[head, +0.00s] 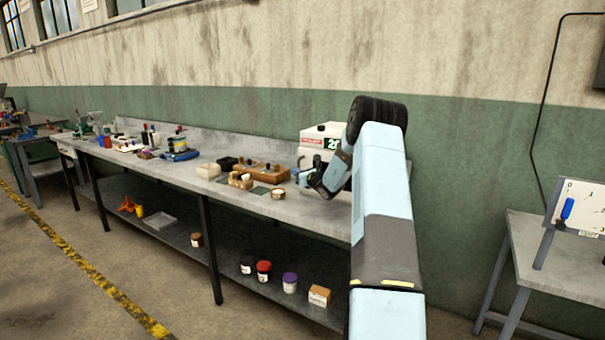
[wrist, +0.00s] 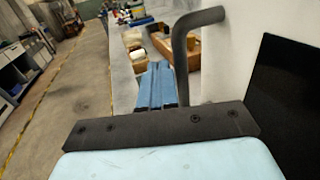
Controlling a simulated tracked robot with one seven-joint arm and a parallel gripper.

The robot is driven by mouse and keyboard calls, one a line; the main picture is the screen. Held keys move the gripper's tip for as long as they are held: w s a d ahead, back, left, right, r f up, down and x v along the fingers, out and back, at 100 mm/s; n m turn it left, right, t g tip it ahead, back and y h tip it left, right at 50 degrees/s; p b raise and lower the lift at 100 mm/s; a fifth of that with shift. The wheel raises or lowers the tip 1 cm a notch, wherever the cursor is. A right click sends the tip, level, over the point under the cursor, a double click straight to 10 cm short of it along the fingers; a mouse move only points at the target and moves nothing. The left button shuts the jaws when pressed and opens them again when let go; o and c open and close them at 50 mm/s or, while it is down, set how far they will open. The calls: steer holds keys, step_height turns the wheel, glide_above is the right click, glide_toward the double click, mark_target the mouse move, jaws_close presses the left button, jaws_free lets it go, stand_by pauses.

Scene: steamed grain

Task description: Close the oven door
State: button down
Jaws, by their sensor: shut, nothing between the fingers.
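The oven (head: 322,136) is a white box with a red label and a dark number, on the bench against the wall. My arm hides its right part and much of its front, so the door's angle cannot be told in the head view. In the wrist view a white panel (wrist: 232,50), apparently the door, fills the right side, with a dark bent handle (wrist: 184,48) and a black pane (wrist: 290,95). My gripper (head: 316,187) is shut and empty in front of the oven. Its blue fingers (wrist: 155,85) show close beside the handle; contact cannot be told.
The grey bench (head: 240,205) runs left along the wall. A brown wooden tray (head: 262,173) and small containers stand left of the gripper. Jars and a small box (head: 319,295) stand on the lower shelf. A separate table (head: 545,255) is at right. The floor in front is clear.

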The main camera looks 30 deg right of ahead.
steer(key=s+a, duration=0.9)
steer(key=a, duration=0.1)
steer(key=shift+s+a, duration=0.2)
steer(key=s+a+r+n+g+y, duration=0.25)
steer(key=s+a+r+n, duration=0.25)
steer(key=s+a+n, duration=0.3)
steer(key=s+a+r+n+g+y, duration=0.2)
steer(key=s+a+r+n+g, duration=0.25)
steer(key=s+a, duration=0.35)
steer(key=s+a+r+n+g+y, duration=0.25)
steer(key=s+a+r+n, duration=0.4)
steer(key=a, duration=0.35)
steer(key=s+a+n+g+h, duration=0.1)
steer(key=s+n+g+h, duration=0.5)
steer(key=s, duration=1)
steer(key=s+d+n+t+h, duration=0.2)
steer(key=s+d+n, duration=0.2)
steer(key=s, duration=0.3)
steer(key=s+d+n+t+h, duration=0.1)
steer(key=s+d+n+h, duration=0.1)
steer(key=s+d+n, duration=0.2)
steer(key=shift+s+r+n+t+h, duration=0.3)
steer(key=shift+s+r+t+h, duration=0.1)
steer(key=shift+s, duration=1.35)
